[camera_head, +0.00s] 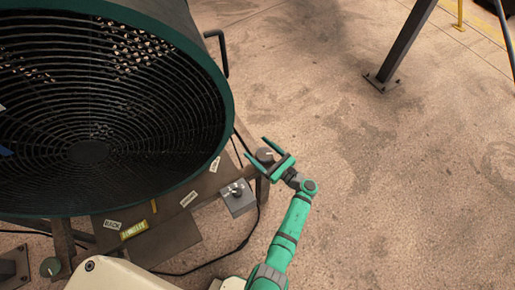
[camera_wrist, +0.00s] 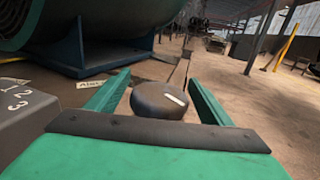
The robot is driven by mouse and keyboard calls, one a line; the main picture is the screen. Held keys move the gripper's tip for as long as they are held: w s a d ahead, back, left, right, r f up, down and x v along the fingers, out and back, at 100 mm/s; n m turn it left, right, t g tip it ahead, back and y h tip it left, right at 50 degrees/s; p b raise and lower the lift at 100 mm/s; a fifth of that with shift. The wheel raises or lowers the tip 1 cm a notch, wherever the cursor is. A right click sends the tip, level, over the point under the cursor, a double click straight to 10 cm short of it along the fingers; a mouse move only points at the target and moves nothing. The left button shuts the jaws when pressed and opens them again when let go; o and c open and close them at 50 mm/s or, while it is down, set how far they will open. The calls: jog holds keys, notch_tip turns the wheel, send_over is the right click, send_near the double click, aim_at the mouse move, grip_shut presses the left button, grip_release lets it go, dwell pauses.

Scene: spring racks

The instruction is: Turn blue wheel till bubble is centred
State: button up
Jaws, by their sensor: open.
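My gripper (camera_head: 254,146) is open at the right corner of the fan's base. A dark grey round knob (camera_head: 265,155) with a white mark lies between its fingers. In the wrist view the knob (camera_wrist: 159,101) sits between the two green fingers, with a gap on each side, so they do not appear closed on it. No wheel shows as clearly blue. A greenish knob (camera_head: 51,266) is at the base's left corner. A yellow-green strip (camera_head: 134,230), perhaps the level, lies on the base plate; its bubble is too small to make out.
A large green drum fan (camera_head: 226,90) stands over the base. A grey switch box (camera_head: 237,198) with a cable is close left of my gripper; it also shows in the wrist view (camera_wrist: 28,112). A dark post (camera_head: 405,45) stands at upper right. Floor to the right is clear.

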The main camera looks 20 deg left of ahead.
jog(key=shift+w+a, duration=0.2)
jog(key=shift+a, duration=0.35)
jog(key=c, duration=1.1)
jog(key=shift+o, duration=0.2)
jog(key=shift+m+t, duration=0.3)
jog(key=shift+t, duration=0.1)
jog(key=m+t+h, duration=0.2)
jog(key=t, duration=0.1)
jog(key=w+m+t+h, duration=0.1)
jog(key=shift+d, duration=0.35)
jog(key=shift+w+d+m+t+h, duration=0.15)
jog(key=shift+d+m+t+h, duration=0.05)
jog(key=shift+m+t+h, duration=0.6)
jog(key=shift+w+d+m+t+h, duration=0.2)
jog(key=shift+m+t+h, duration=0.4)
jog(key=shift+h, duration=0.35)
jog(key=shift+w+d+m+t+h, duration=0.1)
jog(key=shift+d+m+t+h, duration=0.1)
jog(key=shift+m+t+h, duration=0.55)
jog(key=shift+d+m+h, duration=0.1)
jog(key=shift+m+h, duration=0.25)
jog(key=shift+h, duration=0.25)
